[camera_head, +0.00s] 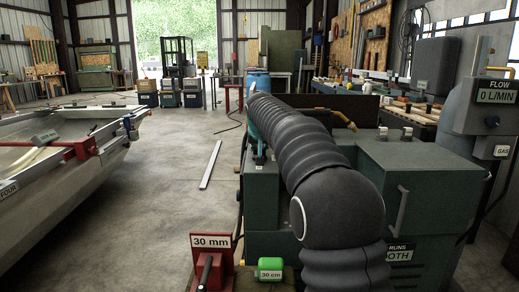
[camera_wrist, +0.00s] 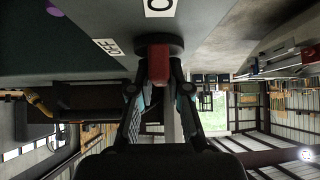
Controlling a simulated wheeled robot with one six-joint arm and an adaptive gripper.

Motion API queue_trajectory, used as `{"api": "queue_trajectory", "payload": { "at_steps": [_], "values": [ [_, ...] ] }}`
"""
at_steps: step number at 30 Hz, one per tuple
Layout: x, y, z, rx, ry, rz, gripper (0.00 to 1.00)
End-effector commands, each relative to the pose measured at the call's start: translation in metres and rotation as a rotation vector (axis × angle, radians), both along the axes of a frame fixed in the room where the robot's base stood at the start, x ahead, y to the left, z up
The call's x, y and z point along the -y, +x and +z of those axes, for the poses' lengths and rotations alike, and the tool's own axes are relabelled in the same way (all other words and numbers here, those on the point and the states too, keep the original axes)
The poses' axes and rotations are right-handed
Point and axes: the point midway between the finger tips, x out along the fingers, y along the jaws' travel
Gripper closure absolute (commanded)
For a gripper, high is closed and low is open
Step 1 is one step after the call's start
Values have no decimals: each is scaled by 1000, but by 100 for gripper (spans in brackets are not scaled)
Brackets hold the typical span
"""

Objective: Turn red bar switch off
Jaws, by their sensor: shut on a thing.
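The red bar switch (camera_wrist: 158,62) sits on a dark round base on a grey panel (camera_wrist: 80,28) in the wrist view. Its bar stands upright in the picture, in line with a white label (camera_wrist: 160,6) cut off at the top edge. A label reading OFF (camera_wrist: 107,47) lies to the left of the knob. My gripper (camera_wrist: 158,72) is shut on the red bar, with one finger on each side. In the head view, my arm covers the gripper and I cannot make out the switch there.
A green machine cabinet (camera_head: 430,165) stands right of my arm, with a FLOW meter (camera_head: 492,97) beyond it. A red 30 mm sign (camera_head: 210,243) is at the front. A boat hull (camera_head: 90,180) fills the left. Open floor (camera_head: 165,200) lies between.

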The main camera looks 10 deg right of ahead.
Motion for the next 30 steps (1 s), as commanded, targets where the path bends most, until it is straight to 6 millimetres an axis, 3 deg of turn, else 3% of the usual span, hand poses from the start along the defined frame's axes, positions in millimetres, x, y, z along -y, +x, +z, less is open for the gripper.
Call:
{"api": "queue_trajectory", "payload": {
  "at_steps": [8,30],
  "values": [
    [2,0,-1,-3,3,170,100],
    [2,1,-2,-1,3,861,100]
  ]
}}
